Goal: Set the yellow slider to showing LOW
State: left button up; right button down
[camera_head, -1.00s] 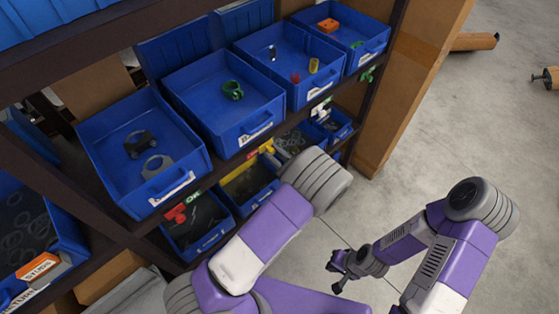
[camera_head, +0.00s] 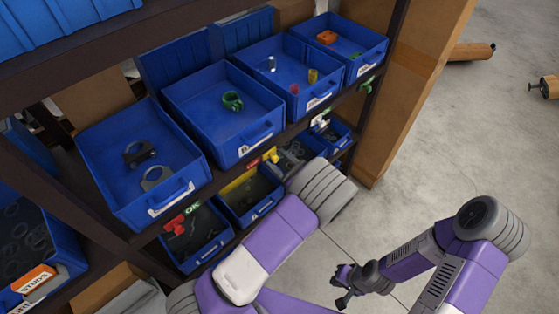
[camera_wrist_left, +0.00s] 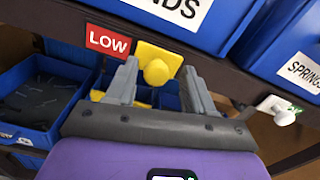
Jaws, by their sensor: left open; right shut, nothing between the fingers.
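The yellow slider (camera_head: 271,155) is on the shelf's front edge under the upper row of blue bins. In the left wrist view its yellow plate and round knob (camera_wrist_left: 156,72) are near the middle. A red label reading LOW (camera_wrist_left: 107,40) shows directly left of the plate. My left gripper (camera_wrist_left: 158,78) is open, with one finger on each side of the knob; contact cannot be told. In the head view my left wrist hides this gripper. My right gripper (camera_head: 344,284) is shut and empty, low over the floor, away from the shelf.
A red slider (camera_head: 174,223) with a green OK label sits further left on the edge. A white slider (camera_wrist_left: 283,112) and a green one (camera_head: 366,87) sit to the right. Blue bins (camera_head: 245,148) stand above and below. The floor at right is mostly clear.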

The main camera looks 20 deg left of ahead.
pick_arm(q)
jog(key=v, duration=0.7)
jog(key=shift+d, duration=0.25)
jog(key=shift+s, duration=0.1)
